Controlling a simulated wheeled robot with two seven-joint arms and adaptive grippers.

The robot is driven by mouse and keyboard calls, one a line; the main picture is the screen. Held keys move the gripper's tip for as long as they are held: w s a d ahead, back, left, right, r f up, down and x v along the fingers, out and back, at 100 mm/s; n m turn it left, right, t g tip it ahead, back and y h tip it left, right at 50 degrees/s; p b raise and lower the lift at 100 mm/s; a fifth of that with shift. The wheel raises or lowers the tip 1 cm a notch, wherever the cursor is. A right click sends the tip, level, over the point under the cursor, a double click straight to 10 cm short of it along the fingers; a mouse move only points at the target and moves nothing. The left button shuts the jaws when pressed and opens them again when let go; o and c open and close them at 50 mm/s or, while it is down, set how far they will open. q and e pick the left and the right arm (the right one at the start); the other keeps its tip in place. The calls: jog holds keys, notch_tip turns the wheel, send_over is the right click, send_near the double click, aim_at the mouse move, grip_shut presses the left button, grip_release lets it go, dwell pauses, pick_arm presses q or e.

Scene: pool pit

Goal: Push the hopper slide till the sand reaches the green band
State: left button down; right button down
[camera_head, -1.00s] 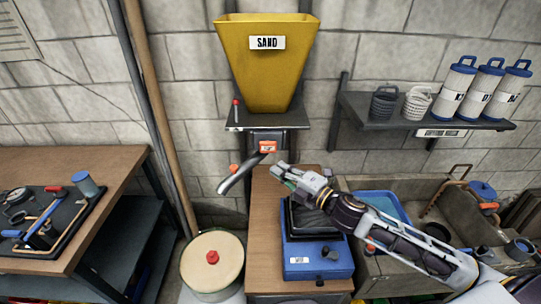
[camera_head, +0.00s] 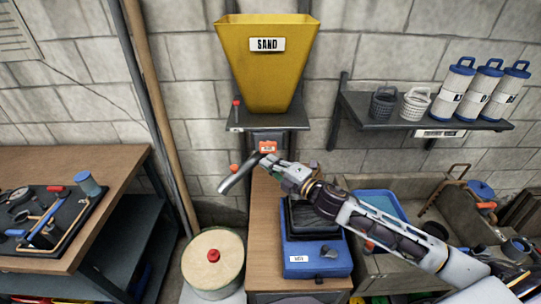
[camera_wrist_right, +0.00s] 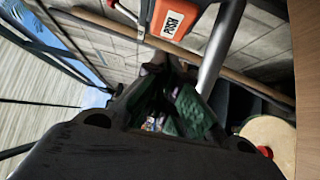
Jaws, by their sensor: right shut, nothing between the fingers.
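The yellow hopper (camera_head: 266,65), labelled SAND, stands on a wall bracket. Below it is the orange slide (camera_head: 268,147) with a white label; the wrist view shows the slide (camera_wrist_right: 183,14) close, its label reading PUSH. A grey chute (camera_head: 238,177) slopes down to the left from it. My right gripper (camera_head: 268,162) is shut and empty, its tip just below the slide; I cannot tell whether they touch. Its dark fingers (camera_wrist_right: 168,112) show in the wrist view. No sand or green band is visible. My left gripper is not in view.
A blue scale (camera_head: 300,268) sits on the wooden bench (camera_head: 265,225), under my right arm. A lidded drum (camera_head: 203,262) stands below the chute. A tool table (camera_head: 112,170) is at left. A shelf (camera_head: 350,112) with baskets and canisters is at right.

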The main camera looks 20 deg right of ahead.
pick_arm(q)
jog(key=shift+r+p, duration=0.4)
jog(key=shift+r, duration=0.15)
pick_arm(e)
jog(key=shift+w+d, duration=0.25)
jog(key=shift+w, duration=0.6)
jog(key=shift+w+d, duration=0.25)
jog(key=shift+w, duration=0.6)
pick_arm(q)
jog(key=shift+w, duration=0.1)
pick_arm(e)
jog(key=shift+r, duration=0.1)
